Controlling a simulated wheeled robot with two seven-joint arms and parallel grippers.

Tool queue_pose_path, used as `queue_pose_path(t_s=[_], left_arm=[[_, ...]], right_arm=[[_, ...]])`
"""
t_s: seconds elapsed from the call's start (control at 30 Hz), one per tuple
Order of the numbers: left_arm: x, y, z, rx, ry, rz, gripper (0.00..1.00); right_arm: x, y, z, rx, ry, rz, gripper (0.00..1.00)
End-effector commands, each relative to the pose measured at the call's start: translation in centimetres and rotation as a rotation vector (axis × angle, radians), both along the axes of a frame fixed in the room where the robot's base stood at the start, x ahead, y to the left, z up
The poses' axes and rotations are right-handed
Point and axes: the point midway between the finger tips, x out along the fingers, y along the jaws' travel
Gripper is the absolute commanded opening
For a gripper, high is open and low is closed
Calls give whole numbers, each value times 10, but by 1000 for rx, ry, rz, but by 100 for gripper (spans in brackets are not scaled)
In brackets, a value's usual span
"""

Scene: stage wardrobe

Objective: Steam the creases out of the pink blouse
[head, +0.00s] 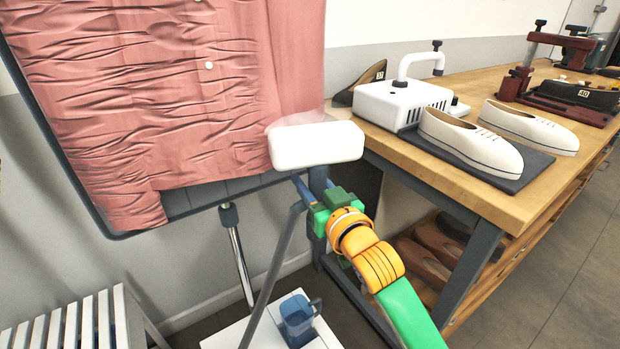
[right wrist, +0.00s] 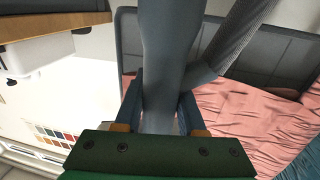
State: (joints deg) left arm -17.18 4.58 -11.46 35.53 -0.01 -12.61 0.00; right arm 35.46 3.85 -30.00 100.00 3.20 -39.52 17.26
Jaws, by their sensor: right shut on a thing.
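The pink blouse (head: 190,80) hangs against a dark-framed grey board (head: 210,197). Deep creases cover its left and middle parts; its right part looks smoother. My right gripper (head: 317,190) is shut on the grey handle of the steamer, below its white head (head: 316,146). The head is at the blouse's lower right edge, with faint steam above it; I cannot tell whether it touches the cloth. The right wrist view shows the handle (right wrist: 165,50) between the fingers and pink cloth (right wrist: 235,110) to the right. My left gripper is out of view.
A wooden workbench (head: 500,200) on the right holds a white machine (head: 400,103), white shoes (head: 470,143) and a dark red clamp device (head: 570,90). Brown shoes sit on its lower shelf. A grey hose (head: 275,275) runs down past a blue jug (head: 298,318). A slatted bench (head: 75,325) stands lower left.

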Motion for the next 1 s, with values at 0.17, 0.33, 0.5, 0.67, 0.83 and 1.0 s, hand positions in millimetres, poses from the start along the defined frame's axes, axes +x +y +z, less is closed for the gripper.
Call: queue_pose_path(t_s=[0.17, 0.33, 0.5, 0.67, 0.83, 1.0], left_arm=[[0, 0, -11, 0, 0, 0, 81], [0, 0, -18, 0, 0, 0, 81], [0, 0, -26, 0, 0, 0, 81], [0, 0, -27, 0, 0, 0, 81], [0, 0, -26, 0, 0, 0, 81], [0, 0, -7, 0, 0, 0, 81]], right_arm=[[0, 0, -15, 1, 0, 0, 0], [0, 0, -28, 2, -1, 0, 0], [0, 0, -41, 2, -1, 0, 0], [0, 0, -43, 2, -4, 0, 0], [0, 0, -43, 1, -3, 0, 0], [-16, -11, -38, 0, 0, -1, 0]])
